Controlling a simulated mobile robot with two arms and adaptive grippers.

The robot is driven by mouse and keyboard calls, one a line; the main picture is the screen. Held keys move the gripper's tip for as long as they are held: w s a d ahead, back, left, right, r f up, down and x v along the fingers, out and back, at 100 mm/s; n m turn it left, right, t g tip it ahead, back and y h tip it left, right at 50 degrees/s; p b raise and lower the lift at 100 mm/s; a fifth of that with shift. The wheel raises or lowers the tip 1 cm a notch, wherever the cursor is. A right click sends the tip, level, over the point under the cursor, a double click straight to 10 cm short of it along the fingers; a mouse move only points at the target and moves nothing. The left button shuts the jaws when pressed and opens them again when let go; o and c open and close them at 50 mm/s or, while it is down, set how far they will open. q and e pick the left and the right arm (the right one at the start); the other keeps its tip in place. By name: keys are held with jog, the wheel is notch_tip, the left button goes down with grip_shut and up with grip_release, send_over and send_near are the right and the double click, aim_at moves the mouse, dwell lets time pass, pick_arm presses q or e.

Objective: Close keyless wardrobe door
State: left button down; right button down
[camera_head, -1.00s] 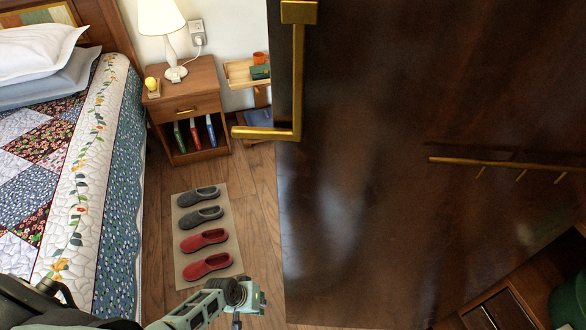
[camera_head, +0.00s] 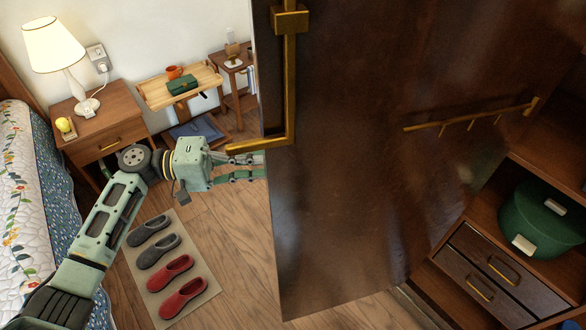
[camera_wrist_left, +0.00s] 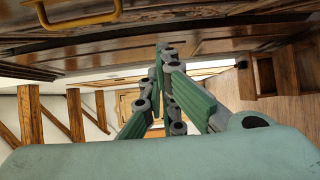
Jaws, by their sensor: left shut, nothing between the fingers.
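The dark wooden wardrobe door (camera_head: 350,190) stands open, filling the middle and right of the head view. A brass handle (camera_head: 289,80) runs along its left edge, and a brass rail (camera_head: 470,117) crosses the face turned toward me. My left gripper (camera_head: 262,167) is at the door's left edge, just below the handle's lower end. Its tips meet the edge line and may be partly hidden behind the door; contact is unclear. In the left wrist view its fingers (camera_wrist_left: 164,58) are closed and empty under a dark wooden panel (camera_wrist_left: 130,47) with a brass handle (camera_wrist_left: 75,18).
The wardrobe interior at right holds a green round box (camera_head: 540,218) above drawers (camera_head: 500,275). A nightstand (camera_head: 105,125) with a lamp, a wooden tray stand (camera_head: 180,85) and the bed (camera_head: 30,215) are at left. Slippers lie on a mat (camera_head: 160,235); floor beside the door is free.

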pick_arm(q)
jog(key=s+d+r+g+p, duration=0.1)
jog(key=s+d+p, duration=0.3)
jog(key=d, duration=0.7)
jog(key=shift+s+r+m+p, duration=0.35)
jog(key=shift+r+p, duration=0.3)
jog(key=shift+p, duration=0.35)
jog(key=shift+s+d, duration=0.1)
